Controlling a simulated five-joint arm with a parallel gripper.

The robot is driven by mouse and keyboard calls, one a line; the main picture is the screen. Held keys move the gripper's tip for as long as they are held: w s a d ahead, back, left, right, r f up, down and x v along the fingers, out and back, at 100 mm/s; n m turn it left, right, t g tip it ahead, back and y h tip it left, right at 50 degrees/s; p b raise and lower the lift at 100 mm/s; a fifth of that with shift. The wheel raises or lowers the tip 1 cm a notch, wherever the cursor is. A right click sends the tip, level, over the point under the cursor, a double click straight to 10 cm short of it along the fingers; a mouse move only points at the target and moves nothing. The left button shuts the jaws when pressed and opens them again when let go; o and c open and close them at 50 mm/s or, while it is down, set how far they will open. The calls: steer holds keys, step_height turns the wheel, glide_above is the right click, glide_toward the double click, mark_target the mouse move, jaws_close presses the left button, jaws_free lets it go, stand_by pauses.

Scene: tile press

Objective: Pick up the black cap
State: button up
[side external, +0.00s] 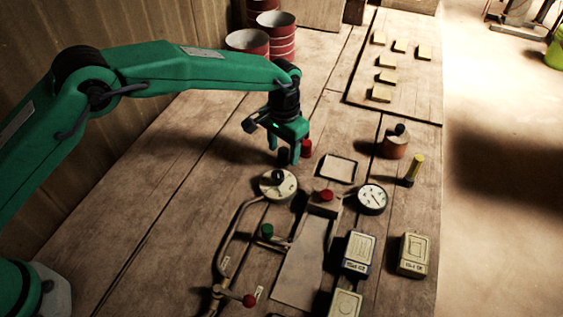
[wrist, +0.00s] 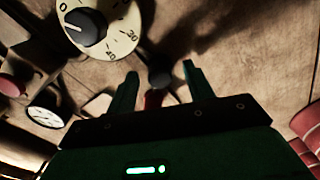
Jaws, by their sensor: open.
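The black cap (side external: 283,157) is a small dark cylinder on the wooden table, just below my gripper (side external: 283,147) in the side view. My gripper is open and points down, with its two green fingers on either side of the cap in the picture. In the wrist view the cap (wrist: 160,79) shows dark and blurred between the open fingertips (wrist: 160,72). I cannot tell whether the fingertips reach down beside it or stay above it. A red cap (side external: 306,147) stands close to its right, and it shows partly hidden in the wrist view (wrist: 153,99).
A dial with a black knob (side external: 278,184) sits close in front. A red-button block (side external: 325,203), a gauge (side external: 372,198), a square plate (side external: 338,168) and a bent pipe (side external: 236,232) lie nearby. Red cans (side external: 275,35) stand behind. Table left of the cap is clear.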

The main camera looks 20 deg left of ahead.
mark_target(284, 150)
steer(key=shift+c, duration=0.4)
steer(key=c, duration=0.9)
steer(key=shift+r, duration=0.1)
steer(key=shift+r, duration=0.85)
step_height(284, 150, up, 2)
steer(key=shift+r, duration=0.1)
steer(key=s+d+r, duration=0.1)
steer(key=s+r, duration=0.1)
steer(key=s, duration=0.1)
steer(key=s+d+r, duration=0.2)
steer(key=s, duration=0.2)
steer(key=s+d+r, duration=0.2)
steer(key=s+r, duration=0.1)
steer(key=shift+s+d, duration=0.15)
steer(key=shift+d, duration=0.1)
steer(key=shift+a, duration=0.1)
